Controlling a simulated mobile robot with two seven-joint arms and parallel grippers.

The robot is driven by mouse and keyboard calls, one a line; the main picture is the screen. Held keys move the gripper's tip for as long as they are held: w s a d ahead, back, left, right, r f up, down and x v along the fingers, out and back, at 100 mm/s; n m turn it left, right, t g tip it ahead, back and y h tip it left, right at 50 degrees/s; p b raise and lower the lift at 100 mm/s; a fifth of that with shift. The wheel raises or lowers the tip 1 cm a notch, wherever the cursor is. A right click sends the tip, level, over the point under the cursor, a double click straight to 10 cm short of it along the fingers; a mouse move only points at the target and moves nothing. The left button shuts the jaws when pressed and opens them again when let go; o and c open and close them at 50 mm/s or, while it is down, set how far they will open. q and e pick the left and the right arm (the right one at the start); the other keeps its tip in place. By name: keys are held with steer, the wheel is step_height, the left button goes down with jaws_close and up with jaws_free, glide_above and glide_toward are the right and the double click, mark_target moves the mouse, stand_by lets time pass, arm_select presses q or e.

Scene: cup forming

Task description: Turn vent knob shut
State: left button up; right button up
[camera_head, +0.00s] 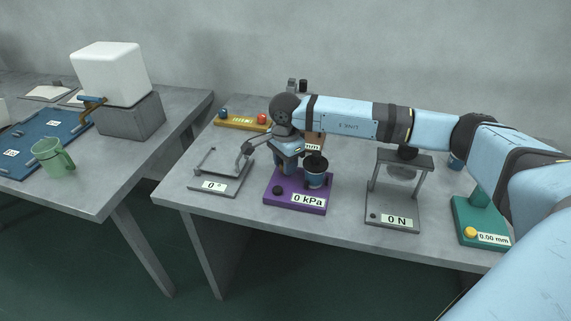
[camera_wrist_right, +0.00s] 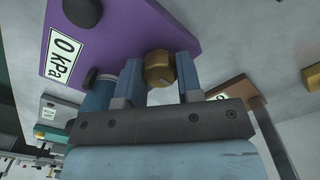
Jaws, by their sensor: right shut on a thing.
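The purple pressure station (camera_head: 295,203) stands on the right-hand table, its label reading 0 kPa. A brass knob (camera_wrist_right: 158,66) on its base shows in the right wrist view between the two blue fingers. I take this as the vent knob; in the head view it is hidden behind my wrist. My right gripper (camera_wrist_right: 159,78) is shut on the brass knob. In the head view the right gripper (camera_head: 288,163) reaches down at the station's back left. My left gripper is in neither view.
A black knob (camera_head: 278,190) sits at the station's front left. A grey 0° device (camera_head: 221,181) stands left, a grey 0 N frame (camera_head: 394,208) right, and a green gauge (camera_head: 474,218) farther right. A green mug (camera_head: 52,158) stands on the left table.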

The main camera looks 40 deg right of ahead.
steer(key=shift+r, duration=0.1)
stand_by(0.3)
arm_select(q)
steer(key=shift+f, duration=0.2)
arm_select(e)
steer(key=o, duration=0.9)
arm_select(q)
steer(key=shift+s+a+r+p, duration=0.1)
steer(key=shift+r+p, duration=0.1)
steer(key=shift+p, duration=0.4)
arm_select(e)
step_height(320, 180, up, 14)
steer(key=shift+f, duration=0.1)
